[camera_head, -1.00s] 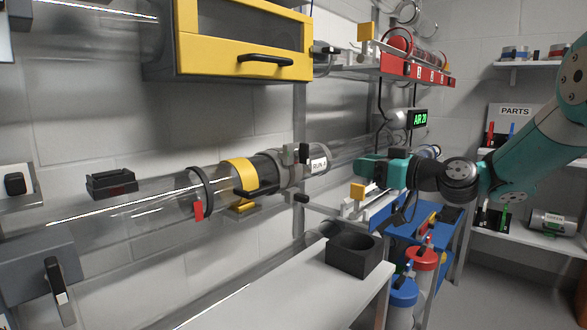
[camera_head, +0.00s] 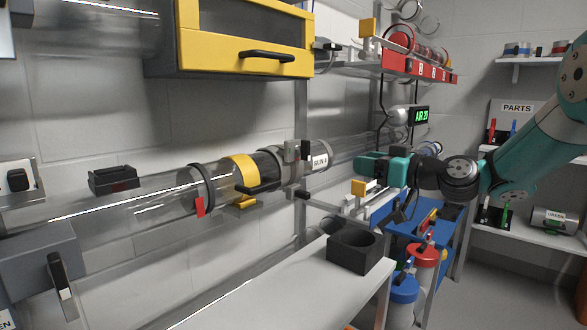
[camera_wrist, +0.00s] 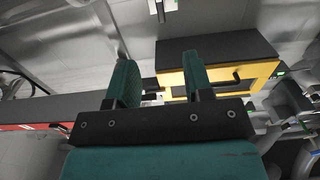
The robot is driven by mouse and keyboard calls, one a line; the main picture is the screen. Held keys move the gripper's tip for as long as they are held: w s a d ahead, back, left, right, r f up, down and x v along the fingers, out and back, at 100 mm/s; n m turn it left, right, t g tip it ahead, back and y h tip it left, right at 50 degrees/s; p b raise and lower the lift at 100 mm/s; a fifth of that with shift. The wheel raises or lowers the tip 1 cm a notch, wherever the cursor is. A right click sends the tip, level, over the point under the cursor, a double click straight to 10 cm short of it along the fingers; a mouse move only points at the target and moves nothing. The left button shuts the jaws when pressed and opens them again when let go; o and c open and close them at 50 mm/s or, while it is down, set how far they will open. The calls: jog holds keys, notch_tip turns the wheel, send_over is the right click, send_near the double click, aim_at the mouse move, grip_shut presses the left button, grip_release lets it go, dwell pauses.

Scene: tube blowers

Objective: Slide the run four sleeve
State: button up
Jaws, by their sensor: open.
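A clear horizontal tube along the wall carries a yellow band (camera_head: 243,172) and a dark sleeve (camera_head: 267,168) with a black handle-like tab below. To their right is a grey collar (camera_head: 290,160) with a small upright latch, and a white label (camera_head: 319,162) reading RUN 4. A black ring with a red tag (camera_head: 200,207) is round the tube to the left. My gripper (camera_head: 362,167) is to the right of the label, apart from the sleeve, its fingers pointing left. In the wrist view my gripper (camera_wrist: 160,78) is open and empty, with a yellow-fronted cabinet (camera_wrist: 232,75) beyond the fingers.
The yellow-fronted cabinet (camera_head: 245,45) hangs above the tube. A red-fronted shelf (camera_head: 420,71) is at the upper right. Below, a white bench (camera_head: 270,295) holds a black open box (camera_head: 353,253). Red and blue canisters (camera_head: 421,255) stand right of the bench.

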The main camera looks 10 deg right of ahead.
jog(key=p, duration=0.2)
send_near(309, 194)
jog(key=p+x, duration=0.1)
jog(key=x, duration=1)
jog(key=shift+w+a, duration=0.2)
jog(key=shift+w, duration=0.05)
grip_shut()
